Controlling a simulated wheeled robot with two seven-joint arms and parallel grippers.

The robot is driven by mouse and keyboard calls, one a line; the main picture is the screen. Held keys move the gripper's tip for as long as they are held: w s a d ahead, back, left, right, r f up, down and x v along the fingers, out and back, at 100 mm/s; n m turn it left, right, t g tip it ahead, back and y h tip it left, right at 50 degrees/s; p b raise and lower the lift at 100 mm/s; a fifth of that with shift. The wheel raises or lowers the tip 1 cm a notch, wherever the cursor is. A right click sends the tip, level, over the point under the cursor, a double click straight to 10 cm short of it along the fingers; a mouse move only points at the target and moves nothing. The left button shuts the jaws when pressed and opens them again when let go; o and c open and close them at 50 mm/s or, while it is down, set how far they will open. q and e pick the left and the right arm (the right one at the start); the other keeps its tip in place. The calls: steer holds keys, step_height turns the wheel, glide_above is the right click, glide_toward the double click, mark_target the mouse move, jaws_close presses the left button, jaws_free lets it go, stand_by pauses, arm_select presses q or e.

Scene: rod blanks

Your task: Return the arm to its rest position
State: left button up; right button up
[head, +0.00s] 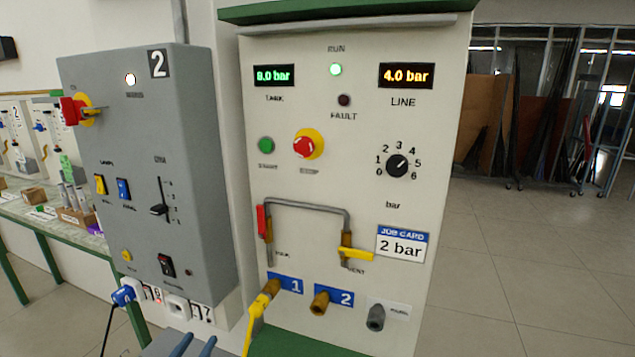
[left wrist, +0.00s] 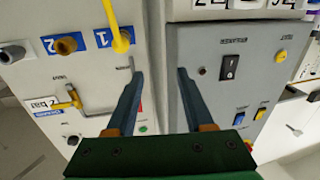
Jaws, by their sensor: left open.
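My left gripper (head: 194,346) shows at the bottom edge of the head view, only its blue fingertips in sight, low in front of the grey box and the white panel. In the left wrist view my left gripper (left wrist: 159,72) is open, with nothing between its two blue fingers. The fingers point towards the gap between the white panel and the grey box, which appear upside down there. The rest of the left arm is out of the head view. My right gripper is in neither view.
The white panel (head: 290,185) has a yellow hose (head: 257,318) on port 1, a knob (head: 397,166) and a yellow lever (head: 355,254). The grey box (head: 135,140) carries switches. A workbench (head: 40,222) stands at left. Open floor (head: 520,270) lies right.

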arm_select(q)
steer(key=s+f+g+y, duration=0.1)
steer(key=s+f+g, duration=0.4)
steer(key=f, duration=0.7)
steer(key=s+f+g+y, duration=0.2)
steer(key=s+f, duration=0.5)
steer(key=f, duration=0.6)
steer(key=s+d+f+g, duration=0.1)
steer(key=s+f+g, duration=0.2)
steer(key=s, duration=0.7)
steer(key=s+d+f+g, duration=0.2)
steer(key=s+f, duration=0.4)
steer(key=s, duration=0.3)
steer(key=s+d+f+m+g, duration=0.1)
steer(key=s+f+g, duration=0.3)
steer(key=s, duration=0.6)
steer(key=shift+s+d+f+g, duration=0.3)
steer(key=shift+s+d+f, duration=0.05)
steer(key=shift+d+f, duration=0.25)
